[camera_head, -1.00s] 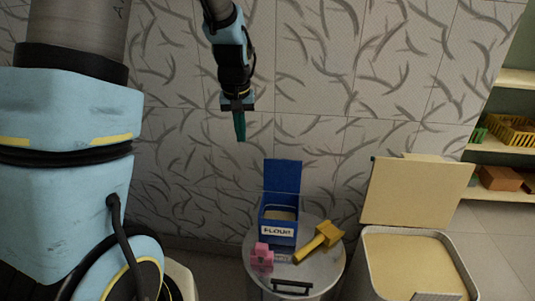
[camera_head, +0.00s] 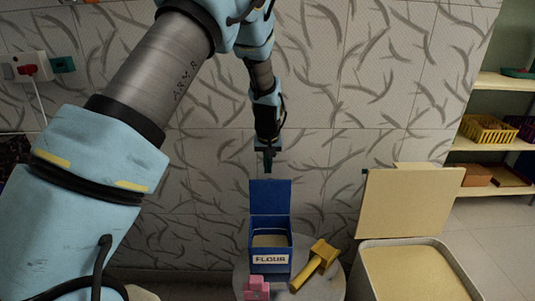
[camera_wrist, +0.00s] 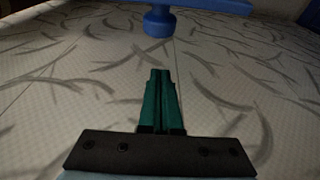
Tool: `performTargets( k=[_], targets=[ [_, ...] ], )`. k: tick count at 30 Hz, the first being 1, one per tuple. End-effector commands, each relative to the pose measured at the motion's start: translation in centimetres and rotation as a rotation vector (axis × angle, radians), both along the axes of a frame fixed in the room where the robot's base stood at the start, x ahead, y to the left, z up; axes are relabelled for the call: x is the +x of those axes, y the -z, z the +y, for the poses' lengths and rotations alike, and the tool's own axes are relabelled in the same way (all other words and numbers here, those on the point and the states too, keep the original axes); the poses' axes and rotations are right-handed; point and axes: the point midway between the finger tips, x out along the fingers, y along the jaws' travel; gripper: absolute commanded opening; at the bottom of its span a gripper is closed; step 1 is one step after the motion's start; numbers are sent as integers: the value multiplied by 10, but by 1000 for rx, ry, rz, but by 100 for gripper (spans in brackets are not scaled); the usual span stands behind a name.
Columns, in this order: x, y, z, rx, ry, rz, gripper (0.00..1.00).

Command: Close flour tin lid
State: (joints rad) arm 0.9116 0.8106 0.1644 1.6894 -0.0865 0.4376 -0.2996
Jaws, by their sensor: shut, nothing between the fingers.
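The blue flour tin (camera_head: 285,258) stands on a round grey table, with its white FLOUR label facing me. Its blue lid (camera_head: 270,197) is open and stands upright at the back of the tin. The tin's inside shows a pale fill. My gripper (camera_head: 268,168) points down just above the lid's top edge in the head view, with its green fingers shut and empty. In the wrist view the shut fingers (camera_wrist: 160,75) show against the patterned wall. A blue part with a round knob (camera_wrist: 159,22), which looks like the lid, is at the top, apart from the fingertips.
A yellow mallet-like object (camera_head: 315,264) and a pink block (camera_head: 257,288) lie on the table (camera_head: 333,285) in front of the tin. A large bin with a raised beige lid (camera_head: 408,205) stands at right. The patterned wall is close behind. Shelves (camera_head: 497,145) stand at far right.

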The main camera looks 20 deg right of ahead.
Motion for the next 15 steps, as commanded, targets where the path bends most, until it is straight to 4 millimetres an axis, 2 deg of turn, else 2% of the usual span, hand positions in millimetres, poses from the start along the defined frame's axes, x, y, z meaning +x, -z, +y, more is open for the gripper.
performTargets(
  k=[1, 7, 15],
  targets=[
    [2, 10, 0, 3, -1, 2, 0],
    [-24, 3, 12, 0, 0, 0, 0],
    [-34, 4, 16, 0, -1, 0, 0]
  ],
)
